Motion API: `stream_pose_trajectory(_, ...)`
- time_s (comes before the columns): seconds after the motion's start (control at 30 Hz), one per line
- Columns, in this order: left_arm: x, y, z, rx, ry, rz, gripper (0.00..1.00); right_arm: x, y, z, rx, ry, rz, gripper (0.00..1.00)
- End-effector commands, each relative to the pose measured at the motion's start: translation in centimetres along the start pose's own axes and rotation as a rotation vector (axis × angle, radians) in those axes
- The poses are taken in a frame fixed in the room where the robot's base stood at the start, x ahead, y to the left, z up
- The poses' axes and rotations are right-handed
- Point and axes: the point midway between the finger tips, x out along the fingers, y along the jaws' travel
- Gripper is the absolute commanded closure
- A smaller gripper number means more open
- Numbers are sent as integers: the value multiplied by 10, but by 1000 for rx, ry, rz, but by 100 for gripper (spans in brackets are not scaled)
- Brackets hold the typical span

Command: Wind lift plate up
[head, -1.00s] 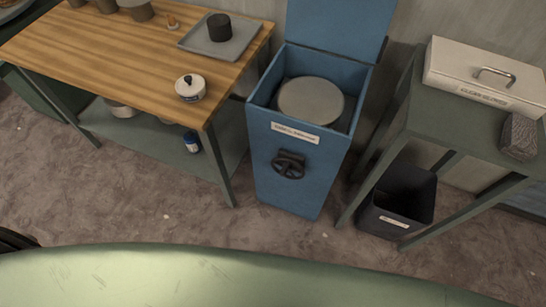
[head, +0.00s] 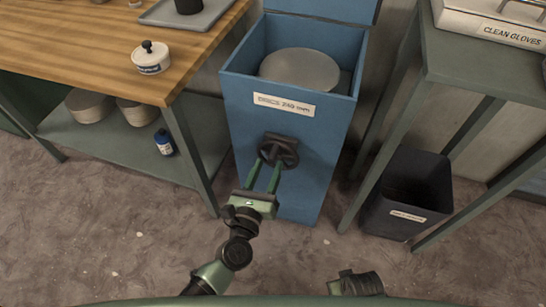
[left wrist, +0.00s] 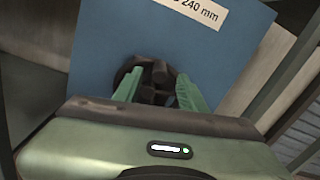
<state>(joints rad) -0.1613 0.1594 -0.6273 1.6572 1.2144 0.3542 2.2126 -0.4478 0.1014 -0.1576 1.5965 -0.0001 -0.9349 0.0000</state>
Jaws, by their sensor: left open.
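The blue bin (head: 250,110) stands upright with its lid open. The round grey lift plate (head: 300,68) lies inside it, below the rim. A black handwheel (head: 278,150) sits on the bin's front, under the white label. My left gripper (head: 268,168) is open, its two green fingers pointing at the wheel. In the left wrist view the fingers (left wrist: 157,84) stand either side of the wheel's hub and knob (left wrist: 160,74). I cannot tell whether they touch it. My right gripper is not in view; only a dark part of my own shows at the bottom.
A wooden-topped table (head: 110,50) with a lower shelf stands at left. A green table (head: 480,70) with a glove box (head: 490,22) stands at right, a dark waste bin (head: 408,195) beneath it. The floor (head: 120,240) in front is clear.

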Motion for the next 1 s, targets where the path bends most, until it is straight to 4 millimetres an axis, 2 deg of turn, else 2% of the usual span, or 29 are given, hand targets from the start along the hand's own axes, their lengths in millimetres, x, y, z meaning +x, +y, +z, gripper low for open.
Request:
stream_pose_trajectory(0.1, 22, 0, 1, 2, -1, -1, 59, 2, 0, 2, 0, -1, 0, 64)
stream_pose_trajectory(0.3, 43, 0, 0, 5, 1, 0, 59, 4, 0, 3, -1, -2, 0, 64)
stream_pose_trajectory(0.63, 47, 0, -1, 5, 2, -1, 59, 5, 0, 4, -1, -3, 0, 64)
stream_pose_trajectory(0.67, 47, 0, -1, 5, 2, -1, 64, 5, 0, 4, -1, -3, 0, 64)
stream_pose_trajectory(0.7, 47, 0, -1, 5, 2, -1, 75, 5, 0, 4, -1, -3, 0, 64)
stream_pose_trajectory(0.8, 47, 0, -1, 5, 2, -1, 100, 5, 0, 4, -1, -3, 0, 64)
stream_pose_trajectory(1.0, 47, 0, -1, 9, 2, 0, 100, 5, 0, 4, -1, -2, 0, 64)
